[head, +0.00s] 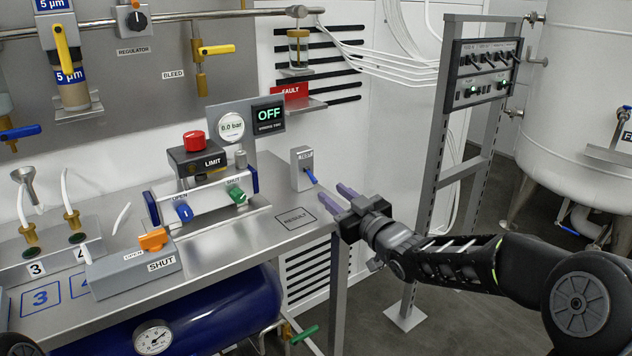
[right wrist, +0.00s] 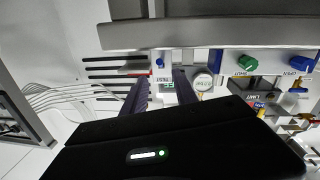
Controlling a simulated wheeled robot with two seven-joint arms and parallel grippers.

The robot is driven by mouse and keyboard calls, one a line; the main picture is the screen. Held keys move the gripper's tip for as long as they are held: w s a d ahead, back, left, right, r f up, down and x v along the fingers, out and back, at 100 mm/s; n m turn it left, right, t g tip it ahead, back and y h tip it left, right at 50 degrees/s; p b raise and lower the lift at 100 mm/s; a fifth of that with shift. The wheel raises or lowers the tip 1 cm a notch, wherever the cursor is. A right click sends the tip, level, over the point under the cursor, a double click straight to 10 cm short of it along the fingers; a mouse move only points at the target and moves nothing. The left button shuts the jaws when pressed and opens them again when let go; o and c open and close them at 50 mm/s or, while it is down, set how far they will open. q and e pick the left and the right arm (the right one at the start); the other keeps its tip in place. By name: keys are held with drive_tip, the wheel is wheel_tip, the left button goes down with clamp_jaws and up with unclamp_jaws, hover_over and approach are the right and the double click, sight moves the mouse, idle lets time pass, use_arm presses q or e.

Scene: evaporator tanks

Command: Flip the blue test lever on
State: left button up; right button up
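The blue test lever (head: 311,177) sticks out from the front of a small grey box labelled TEST (head: 302,158), at the right end of the steel bench. Its tip slants down and to the right. My right gripper (head: 333,197) is just right of and in front of the lever, its two purple fingers apart with nothing between them. In the right wrist view, the blue lever (right wrist: 160,62) shows beyond the open fingers (right wrist: 161,78), roughly between them. I see no contact. My left gripper is out of view.
A black display (head: 268,115) reads OFF, beside a gauge (head: 231,127) reading 0.0 bar. The block with blue and green knobs (head: 200,195) and a red-topped LIMIT box (head: 197,160) stand left of the lever. A grey panel stand (head: 445,150) rises behind my right arm.

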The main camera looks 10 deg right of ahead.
sight(315, 180)
drive_tip(key=shift+x, duration=3.95)
drive_tip(key=shift+f, duration=0.1)
drive_tip(key=shift+c, duration=0.2)
clamp_jaws()
